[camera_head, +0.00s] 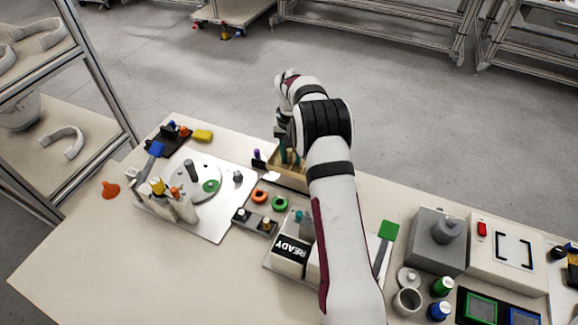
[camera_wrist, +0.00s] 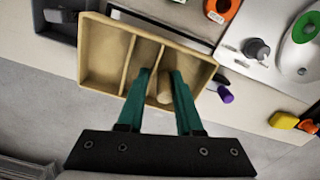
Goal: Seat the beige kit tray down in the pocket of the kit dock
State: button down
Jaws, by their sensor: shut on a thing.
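The beige kit tray (camera_head: 290,178) is at the table's far edge in the head view, partly hidden by my arm. In the wrist view the tray (camera_wrist: 104,52) shows its open compartments and dividers and sits tilted in the picture. My gripper (camera_wrist: 160,78), with teal fingers, is shut on the tray at a beige upright part between the fingertips. A dark grey walled piece (camera_wrist: 58,30), which looks like the kit dock, shows at the upper left of the wrist view, beside the tray's left end. I cannot tell the tray's height above the table. In the head view my arm covers the area right of the tray.
A purple-topped peg (camera_wrist: 225,94) stands close to the tray's right end. An orange ring (camera_head: 259,195) and a green ring (camera_head: 280,203) lie in front of the tray. A white plate with a disc fixture (camera_head: 216,222) is to the left. Bare floor lies beyond the table edge.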

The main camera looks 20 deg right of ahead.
aim_at(288, 163)
jog(key=shift+w+a+f, duration=0.3)
jog(key=shift+f, duration=2)
jog(key=c, duration=0.6)
grip_release()
jog(key=shift+f, duration=0.1)
jog(key=shift+o, duration=0.2)
